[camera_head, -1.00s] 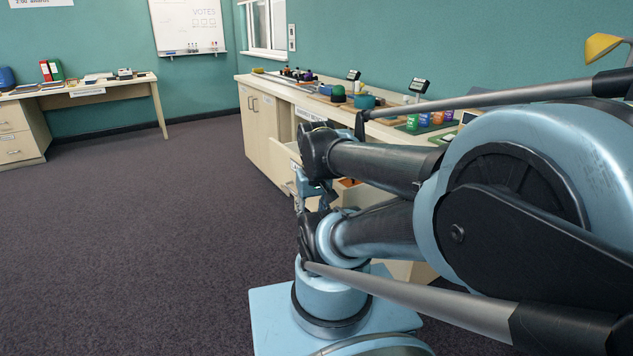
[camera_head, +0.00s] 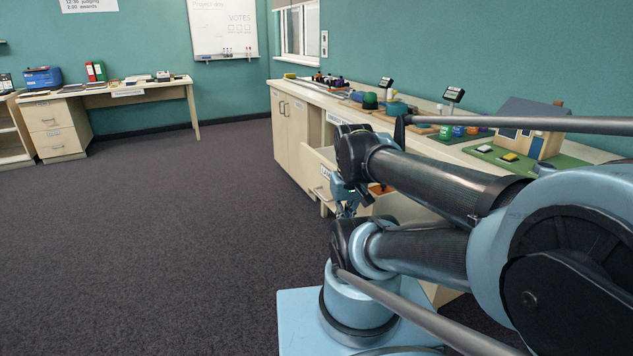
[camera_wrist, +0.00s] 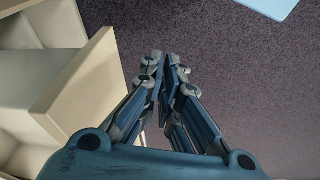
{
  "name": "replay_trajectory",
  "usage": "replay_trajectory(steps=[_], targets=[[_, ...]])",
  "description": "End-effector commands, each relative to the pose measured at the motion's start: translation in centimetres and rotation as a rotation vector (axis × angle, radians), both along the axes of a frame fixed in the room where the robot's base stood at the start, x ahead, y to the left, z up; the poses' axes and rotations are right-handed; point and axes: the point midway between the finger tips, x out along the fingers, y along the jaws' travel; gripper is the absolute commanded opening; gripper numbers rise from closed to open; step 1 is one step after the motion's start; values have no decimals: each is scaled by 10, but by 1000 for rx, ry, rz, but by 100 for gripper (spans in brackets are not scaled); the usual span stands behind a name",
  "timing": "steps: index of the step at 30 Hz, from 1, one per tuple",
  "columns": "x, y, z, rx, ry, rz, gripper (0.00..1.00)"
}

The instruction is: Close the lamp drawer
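A pale drawer (camera_head: 318,182) with a label and a bar handle stands pulled out from the long counter in the head view. My arm hides part of it. I cannot read its label. In the wrist view, a pulled-out drawer's cream front panel (camera_wrist: 75,80) is at the left. My gripper (camera_wrist: 168,62) is beside that panel, apart from it, over the carpet. Its fingers are together with nothing between them. In the head view my gripper (camera_head: 346,200) is small and partly hidden, close to the drawer front.
The counter (camera_head: 345,98) runs along the right wall, with cupboard doors (camera_head: 290,130) farther along. On it stand a model house (camera_head: 530,130), coloured jars (camera_head: 458,131) and a teal pot (camera_head: 396,108). A desk (camera_head: 150,91) stands at the far left. The carpet (camera_head: 170,230) at the left is clear.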

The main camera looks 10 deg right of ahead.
Motion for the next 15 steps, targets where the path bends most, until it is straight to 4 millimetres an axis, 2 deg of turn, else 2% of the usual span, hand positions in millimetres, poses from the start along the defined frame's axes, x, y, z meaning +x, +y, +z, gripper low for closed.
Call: replay_trajectory(steps=[6,15], targets=[[35,1,32,-71,29,205,0],[95,11,69,-181,81,534,0]])
